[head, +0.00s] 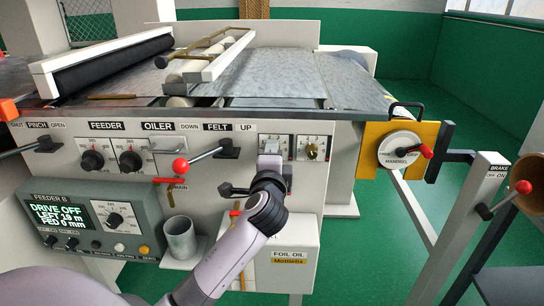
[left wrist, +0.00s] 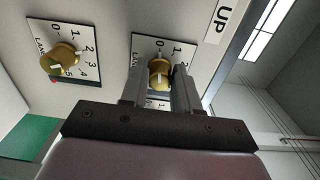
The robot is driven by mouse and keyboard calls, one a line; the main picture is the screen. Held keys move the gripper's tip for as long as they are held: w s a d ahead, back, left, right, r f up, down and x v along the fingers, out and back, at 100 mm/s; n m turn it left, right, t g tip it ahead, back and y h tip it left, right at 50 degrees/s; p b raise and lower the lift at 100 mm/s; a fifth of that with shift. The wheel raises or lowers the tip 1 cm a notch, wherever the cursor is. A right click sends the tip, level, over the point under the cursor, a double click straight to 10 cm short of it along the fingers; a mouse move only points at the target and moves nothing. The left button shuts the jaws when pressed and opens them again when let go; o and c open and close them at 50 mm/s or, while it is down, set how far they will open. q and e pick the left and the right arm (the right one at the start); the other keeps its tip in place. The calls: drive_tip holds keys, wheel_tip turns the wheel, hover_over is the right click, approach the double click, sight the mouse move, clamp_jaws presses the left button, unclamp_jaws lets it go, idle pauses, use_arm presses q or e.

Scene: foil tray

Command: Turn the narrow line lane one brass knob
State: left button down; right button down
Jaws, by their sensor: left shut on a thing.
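Two brass knobs sit on white scale plates marked LANE on the cream panel. One brass knob (left wrist: 160,72) is between the fingers of my left gripper (left wrist: 160,88), which is shut on it. In the head view my left gripper (head: 270,150) covers this knob, on the left plate beside the UP label. The other brass knob (head: 312,151) is free on the right plate; it also shows at left in the left wrist view (left wrist: 58,60). The lane numbers are hidden or too small to read. My right gripper is not in view.
A red-tipped lever (head: 180,165) and a metal cup (head: 180,238) are left of my arm. The mandrel dial (head: 402,149) and brake post (head: 480,195) stand to the right.

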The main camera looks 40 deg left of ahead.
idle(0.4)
use_arm(q)
drive_tip(key=c, duration=0.8)
unclamp_jaws()
drive_tip(key=shift+c, duration=0.2)
drive_tip(key=shift+s, duration=0.15)
drive_tip(key=v, duration=0.7)
